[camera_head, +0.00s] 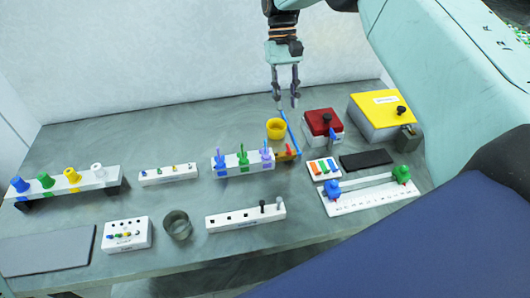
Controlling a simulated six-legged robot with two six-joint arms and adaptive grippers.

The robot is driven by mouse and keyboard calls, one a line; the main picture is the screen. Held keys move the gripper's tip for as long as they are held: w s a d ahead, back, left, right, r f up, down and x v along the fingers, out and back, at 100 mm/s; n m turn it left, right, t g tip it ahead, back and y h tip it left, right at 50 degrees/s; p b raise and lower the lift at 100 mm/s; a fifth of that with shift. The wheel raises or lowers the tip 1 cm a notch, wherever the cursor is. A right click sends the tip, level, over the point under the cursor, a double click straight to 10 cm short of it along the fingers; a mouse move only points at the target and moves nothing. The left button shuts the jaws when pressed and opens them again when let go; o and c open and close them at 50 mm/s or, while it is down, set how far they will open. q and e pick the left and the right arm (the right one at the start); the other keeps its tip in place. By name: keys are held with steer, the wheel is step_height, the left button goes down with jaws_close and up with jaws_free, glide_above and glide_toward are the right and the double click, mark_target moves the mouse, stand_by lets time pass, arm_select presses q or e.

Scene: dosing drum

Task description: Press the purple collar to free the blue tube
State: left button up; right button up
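A white rack (232,167) at the middle of the table holds a blue, a green and a purple upright piece. The purple piece (266,155) stands at its right end; I cannot make out a separate collar on it. A thin blue tube (291,131) runs from near the gripper's fingertips down to beside a small orange-and-brown block (286,154) at the rack's right end. My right gripper (286,104) hangs from above, fingers pointing down and apart, behind the rack. Nothing shows clearly between its fingers, and contact with the tube cannot be told. My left gripper is out of view.
A yellow cup (276,128) stands just below the gripper. A red-lidded box (322,124) and a yellow-lidded box (382,112) stand to the right. White racks, a grey ring (177,225) and a ruler slide (370,198) fill the front. The back left table is clear.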

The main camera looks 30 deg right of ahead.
jaws_close()
stand_by(1.2)
